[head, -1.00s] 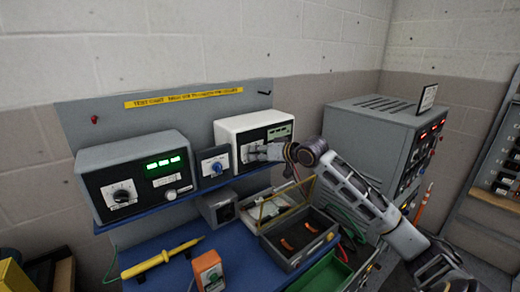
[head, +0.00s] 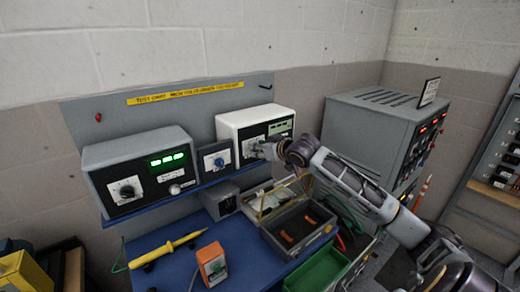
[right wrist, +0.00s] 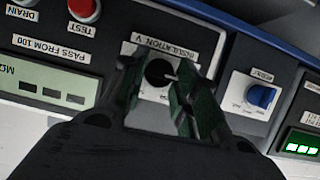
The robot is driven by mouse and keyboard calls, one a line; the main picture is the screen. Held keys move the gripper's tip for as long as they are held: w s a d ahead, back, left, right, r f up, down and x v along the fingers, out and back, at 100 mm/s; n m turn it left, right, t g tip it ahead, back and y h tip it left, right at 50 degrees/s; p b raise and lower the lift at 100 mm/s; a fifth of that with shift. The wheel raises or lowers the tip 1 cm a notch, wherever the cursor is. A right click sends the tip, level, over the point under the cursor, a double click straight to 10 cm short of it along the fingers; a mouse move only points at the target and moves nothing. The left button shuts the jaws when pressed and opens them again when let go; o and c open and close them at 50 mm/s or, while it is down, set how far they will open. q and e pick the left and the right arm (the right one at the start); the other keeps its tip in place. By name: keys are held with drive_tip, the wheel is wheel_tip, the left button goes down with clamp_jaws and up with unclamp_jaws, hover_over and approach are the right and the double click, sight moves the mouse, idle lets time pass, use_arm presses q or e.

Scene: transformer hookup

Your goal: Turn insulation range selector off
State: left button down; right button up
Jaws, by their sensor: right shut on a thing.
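The insulation selector is a round black knob with a pale pointer mark (right wrist: 160,72), under a label reading "INSULATION V". It sits on the dark front panel of the white tester (head: 262,118) on the blue shelf. My right gripper (right wrist: 158,66) has its two dark green fingers on either side of the knob, shut on it. In the head view my right gripper (head: 266,150) reaches the panel from the right and hides the knob. My left gripper is not in view.
A blue knob unit (head: 214,160) and a grey meter with a green display (head: 140,170) stand left of the tester. Below are an open grey case (head: 300,236), a yellow probe (head: 165,250) and an orange device (head: 212,264). A grey cabinet (head: 370,125) stands right.

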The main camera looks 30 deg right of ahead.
drive_tip(key=shift+f, duration=0.15)
drive_tip(key=o, duration=1)
drive_tip(key=shift+s, duration=0.1)
drive_tip(key=shift+s, duration=0.1)
drive_tip(key=shift+v, duration=5.85)
